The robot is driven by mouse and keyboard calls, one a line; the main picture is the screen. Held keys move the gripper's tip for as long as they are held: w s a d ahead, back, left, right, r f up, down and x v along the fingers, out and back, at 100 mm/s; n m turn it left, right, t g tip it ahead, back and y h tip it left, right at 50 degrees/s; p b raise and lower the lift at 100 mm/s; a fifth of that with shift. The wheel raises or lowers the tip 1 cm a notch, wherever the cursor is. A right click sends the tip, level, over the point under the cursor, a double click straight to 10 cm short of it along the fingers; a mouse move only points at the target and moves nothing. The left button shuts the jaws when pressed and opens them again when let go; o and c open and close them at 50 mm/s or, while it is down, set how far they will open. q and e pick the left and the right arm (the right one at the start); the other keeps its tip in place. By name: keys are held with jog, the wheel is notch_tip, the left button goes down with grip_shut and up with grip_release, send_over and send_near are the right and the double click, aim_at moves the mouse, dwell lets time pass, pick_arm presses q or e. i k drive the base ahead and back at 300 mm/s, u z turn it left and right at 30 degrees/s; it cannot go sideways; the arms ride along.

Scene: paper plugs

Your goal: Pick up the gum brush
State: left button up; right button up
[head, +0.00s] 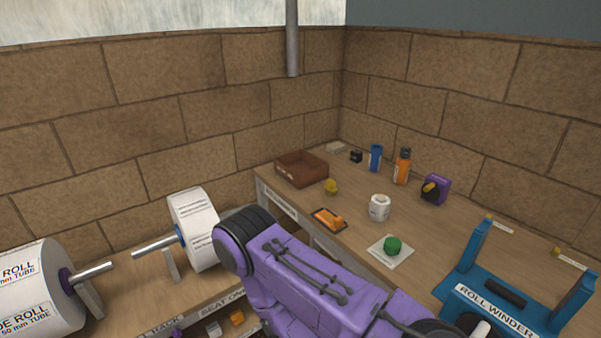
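I cannot pick out the gum brush for certain. An orange item (331,221) lies on a small dark tray on the bench near its front edge, and its exact shape is too small to tell. An orange bottle (402,167) with a dark top stands upright at the back of the bench. Neither of my grippers shows. A purple link of my arm crosses the lower middle and hides part of the bench front.
On the bench (290,205) are a brown box (301,168), yellow piece (331,187), white roll (379,207), green piece (392,244) on a pale sheet, blue container (375,158) and purple device (435,190). A blue roll winder (500,311) stands right; large rolls (38,290) stand left.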

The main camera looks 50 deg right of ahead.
aim_at(332, 190)
jog(key=z, duration=0.05)
jog(key=i, duration=0.2)
jog(key=z, duration=1.05)
